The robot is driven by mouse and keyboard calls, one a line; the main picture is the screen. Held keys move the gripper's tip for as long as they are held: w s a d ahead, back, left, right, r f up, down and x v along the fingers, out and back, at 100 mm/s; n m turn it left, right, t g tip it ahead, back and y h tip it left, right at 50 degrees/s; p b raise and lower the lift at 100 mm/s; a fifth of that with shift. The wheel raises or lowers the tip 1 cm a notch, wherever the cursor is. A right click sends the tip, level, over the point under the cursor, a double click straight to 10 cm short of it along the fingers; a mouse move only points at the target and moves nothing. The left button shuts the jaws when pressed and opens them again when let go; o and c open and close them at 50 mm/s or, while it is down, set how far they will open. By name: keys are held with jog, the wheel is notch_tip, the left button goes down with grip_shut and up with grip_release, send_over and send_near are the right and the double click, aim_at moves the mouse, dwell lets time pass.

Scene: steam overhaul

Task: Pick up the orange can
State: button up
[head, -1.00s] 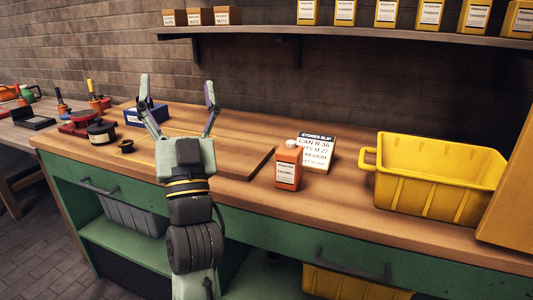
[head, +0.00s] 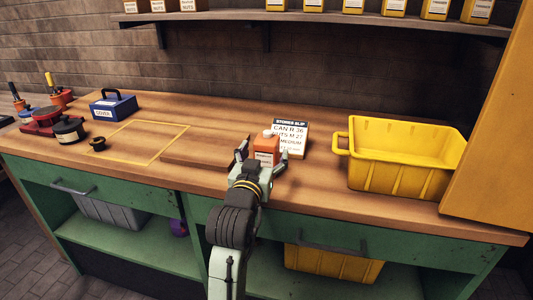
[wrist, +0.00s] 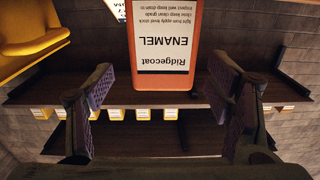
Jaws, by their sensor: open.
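The orange can (head: 266,148) stands upright on the wooden bench, with a white label and a pale cap. In the wrist view the can (wrist: 193,15) shows upside down, its label reading "Ridgecoat ENAMEL". My gripper (head: 262,152) is open, its fingers to the left and right of the can in the head view. In the wrist view the can lies between and beyond the two fingertips of my gripper (wrist: 167,88), with gaps on both sides. The can's lower part is hidden by my gripper in the head view.
A stores slip card (head: 291,138) stands right behind the can. A yellow bin (head: 400,175) is to the right, beside a tall yellow panel (head: 490,140). A shelf (head: 320,24) runs above.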

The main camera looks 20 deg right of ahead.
jog(key=x, duration=0.2)
jog(key=p+x, duration=0.1)
jog(key=x, duration=0.1)
jog(key=shift+w+r, duration=0.2)
jog(key=shift+w, duration=0.15)
jog(key=c, duration=1.6)
